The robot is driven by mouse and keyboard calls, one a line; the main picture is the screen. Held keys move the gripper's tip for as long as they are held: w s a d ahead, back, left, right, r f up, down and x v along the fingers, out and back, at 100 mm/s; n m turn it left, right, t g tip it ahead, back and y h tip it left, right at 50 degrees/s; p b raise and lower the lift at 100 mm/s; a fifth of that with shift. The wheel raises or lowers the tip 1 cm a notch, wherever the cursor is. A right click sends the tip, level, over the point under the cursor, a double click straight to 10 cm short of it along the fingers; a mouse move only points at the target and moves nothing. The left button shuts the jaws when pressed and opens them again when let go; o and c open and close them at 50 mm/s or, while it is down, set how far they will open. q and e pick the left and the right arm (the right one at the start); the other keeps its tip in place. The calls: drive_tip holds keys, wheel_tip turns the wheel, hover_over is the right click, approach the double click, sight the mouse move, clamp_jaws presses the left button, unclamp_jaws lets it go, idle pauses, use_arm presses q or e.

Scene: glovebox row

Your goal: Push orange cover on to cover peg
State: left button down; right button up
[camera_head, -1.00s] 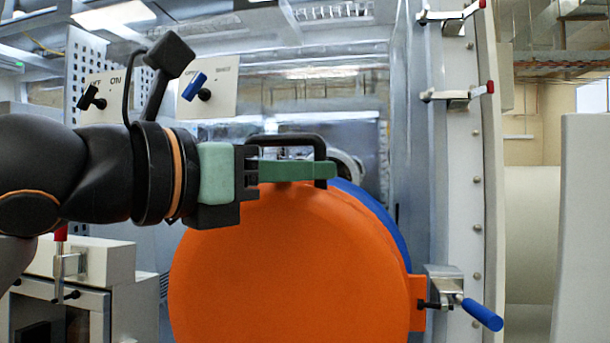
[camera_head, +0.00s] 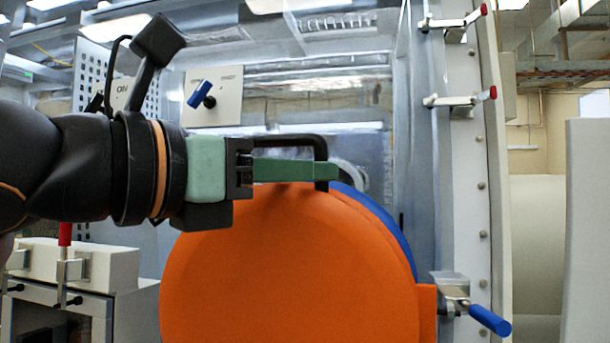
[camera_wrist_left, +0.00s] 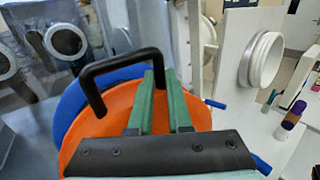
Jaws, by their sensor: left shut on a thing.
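The orange cover (camera_head: 285,265) is a large round disc, upright in front of a blue disc (camera_head: 385,222). A black handle (camera_head: 290,142) arches over its top. My left gripper (camera_head: 328,172) lies level across the top of the cover, its green fingers shut on the handle. In the left wrist view the handle (camera_wrist_left: 122,60) runs in between the fingers (camera_wrist_left: 164,80), above the orange cover (camera_wrist_left: 95,125). An orange tab (camera_head: 427,312) at the cover's right edge is beside a metal bracket. I cannot make out the cover peg for certain. My right gripper is not in view.
A metal latch with a blue handle (camera_head: 489,320) sticks out right of the cover. More clamps (camera_head: 458,101) are on the white frame above. A switch panel (camera_head: 213,97) is behind my left arm. A white cabinet (camera_head: 85,270) stands lower left.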

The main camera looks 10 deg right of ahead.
use_arm(q)
drive_tip(key=s+a+b, duration=0.2)
drive_tip(key=s+b, duration=0.1)
drive_tip(key=s, duration=0.3)
drive_tip(key=shift+s+a+r, duration=0.3)
drive_tip(key=shift+s+a, duration=0.05)
drive_tip(key=shift+a, duration=0.05)
idle(0.4)
